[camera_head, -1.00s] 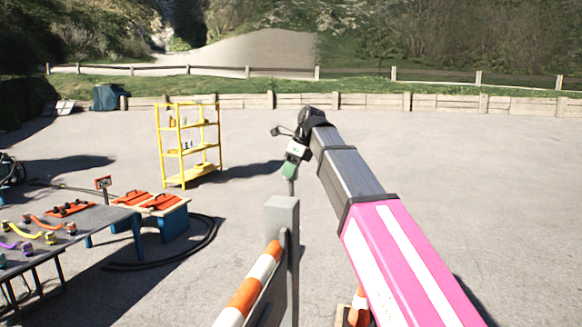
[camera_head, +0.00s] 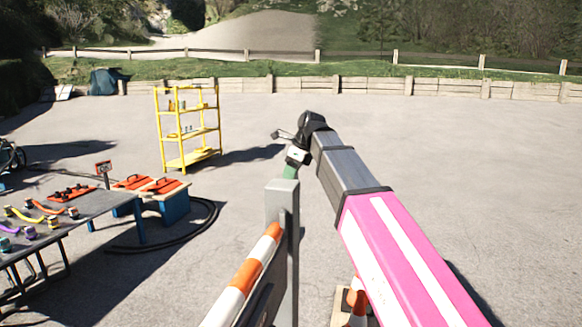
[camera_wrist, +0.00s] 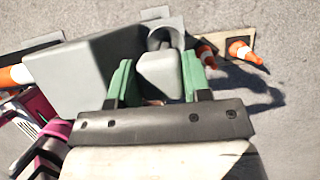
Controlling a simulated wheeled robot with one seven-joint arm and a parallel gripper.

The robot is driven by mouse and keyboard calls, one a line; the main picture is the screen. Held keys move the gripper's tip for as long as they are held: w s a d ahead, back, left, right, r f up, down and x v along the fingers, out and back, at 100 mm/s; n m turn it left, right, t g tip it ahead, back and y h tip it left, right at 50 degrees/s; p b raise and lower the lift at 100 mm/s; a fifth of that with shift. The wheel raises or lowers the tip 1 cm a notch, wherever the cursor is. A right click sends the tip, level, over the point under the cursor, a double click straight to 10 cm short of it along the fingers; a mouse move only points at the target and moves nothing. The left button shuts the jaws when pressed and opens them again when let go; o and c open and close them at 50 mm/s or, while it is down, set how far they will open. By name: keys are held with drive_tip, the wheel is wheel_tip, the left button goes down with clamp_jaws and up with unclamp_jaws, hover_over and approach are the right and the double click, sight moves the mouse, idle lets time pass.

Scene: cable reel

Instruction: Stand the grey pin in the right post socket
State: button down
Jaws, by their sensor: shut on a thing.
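My gripper (camera_wrist: 158,80) has green fingers shut on the grey pin (camera_wrist: 160,74), whose blunt end shows between them in the wrist view. A round grey cup, which looks like the post socket (camera_wrist: 160,32), shows just beyond the pin, beside the grey post (camera_wrist: 80,72). The pin's far end is hidden, so I cannot tell whether it touches or enters the socket. In the head view my gripper (camera_head: 295,158) is just above and behind the top of the post (camera_head: 281,225). The pin's lower part is hidden behind the post there.
An orange-and-white striped rail (camera_head: 245,275) runs forward to the post. A table (camera_head: 95,212) with coloured parts, a crate bench and a yellow shelf (camera_head: 187,130) are at left. Paved ground at right is clear.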

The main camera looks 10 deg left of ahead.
drive_tip(key=shift+f, duration=2.25)
drive_tip(key=shift+c, duration=2.4)
unclamp_jaws()
drive_tip(key=v, duration=1)
drive_tip(key=shift+r, duration=0.4)
drive_tip(key=shift+d, duration=0.1)
